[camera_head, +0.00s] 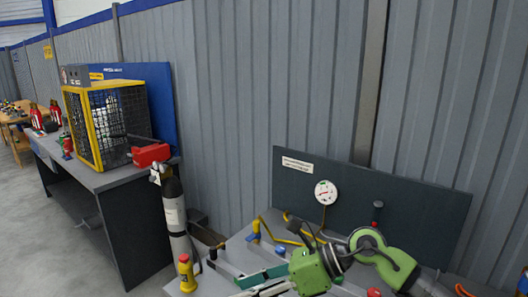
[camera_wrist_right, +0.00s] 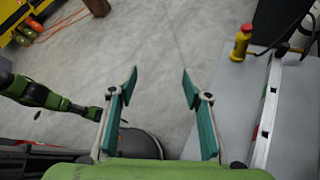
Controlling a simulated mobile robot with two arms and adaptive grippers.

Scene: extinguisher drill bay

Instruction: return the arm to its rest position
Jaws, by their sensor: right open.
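My right arm (camera_head: 380,255), green and dark grey, comes in from the lower right in the head view. Its gripper (camera_head: 240,286) points left, low over the grey bench. In the right wrist view the gripper (camera_wrist_right: 160,84) is open, its two teal fingers wide apart with nothing between them. Bare floor shows behind the gap. A green and black arm of mine (camera_wrist_right: 45,97) shows at the left of the wrist view; its far end is partly hidden behind a finger, and I see no left fingers.
The bench bears a yellow bottle-like object with a red top (camera_head: 186,272), also in the wrist view (camera_wrist_right: 241,43). A gauge (camera_head: 326,192) is on the dark back panel (camera_head: 400,208). A grey cylinder (camera_head: 175,215) stands left of the bench. A yellow-framed cage (camera_head: 105,120) is on another table.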

